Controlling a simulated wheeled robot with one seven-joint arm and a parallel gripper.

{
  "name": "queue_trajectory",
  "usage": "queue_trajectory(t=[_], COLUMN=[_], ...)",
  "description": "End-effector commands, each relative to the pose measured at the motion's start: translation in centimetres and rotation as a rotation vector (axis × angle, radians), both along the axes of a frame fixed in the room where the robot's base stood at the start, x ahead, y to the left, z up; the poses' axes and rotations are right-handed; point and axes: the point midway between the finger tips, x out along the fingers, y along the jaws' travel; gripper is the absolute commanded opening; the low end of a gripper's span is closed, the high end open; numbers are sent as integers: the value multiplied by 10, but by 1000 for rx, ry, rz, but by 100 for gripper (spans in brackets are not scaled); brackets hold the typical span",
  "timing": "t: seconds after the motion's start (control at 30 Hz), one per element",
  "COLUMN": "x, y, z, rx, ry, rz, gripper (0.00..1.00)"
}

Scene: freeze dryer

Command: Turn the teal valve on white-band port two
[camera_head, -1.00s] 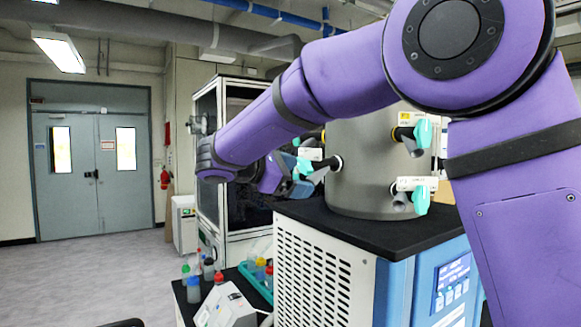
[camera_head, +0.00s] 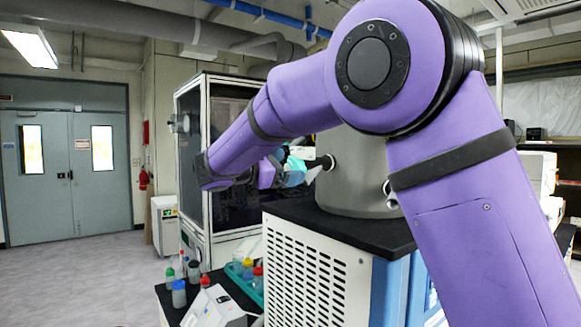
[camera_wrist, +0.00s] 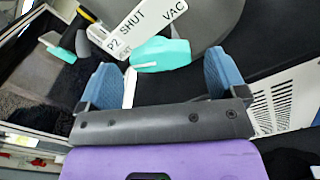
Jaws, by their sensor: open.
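The port two plate (camera_wrist: 137,22) is white and reads P2, SHUT and VAC in the wrist view; a smaller word is partly hidden. The teal valve handle (camera_wrist: 160,54) lies just below it. My gripper (camera_wrist: 160,62) is open, with one blue finger on each side of the handle. Dark gaps show between the handle and both fingers, and it holds nothing. In the head view, my gripper (camera_head: 281,173) is small and partly hidden by my arm, beside the port on the left of the grey drum (camera_head: 352,180).
Another teal handle (camera_wrist: 66,45) sits on a yellow-banded port at upper left in the wrist view. The drum stands on the dryer's black top (camera_head: 340,228). Capped bottles (camera_head: 179,293) stand low at left. A glass-fronted cabinet (camera_head: 190,150) stands behind.

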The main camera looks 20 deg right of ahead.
Motion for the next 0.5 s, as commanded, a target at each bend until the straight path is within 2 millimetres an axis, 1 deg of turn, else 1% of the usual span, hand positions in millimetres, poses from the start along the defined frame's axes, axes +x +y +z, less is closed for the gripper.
queue_trajectory(t=[0.03, 0.17, 0.47, 0.5], x=[2, 4, 5, 5], y=[-5, -13, -15, -15], z=[0, 0, 0, 0], rx=[0, 0, 0, 0], ry=[0, 0, 0, 0], rz=[-1, -1, 0, 0], gripper=[90, 90, 90, 86])
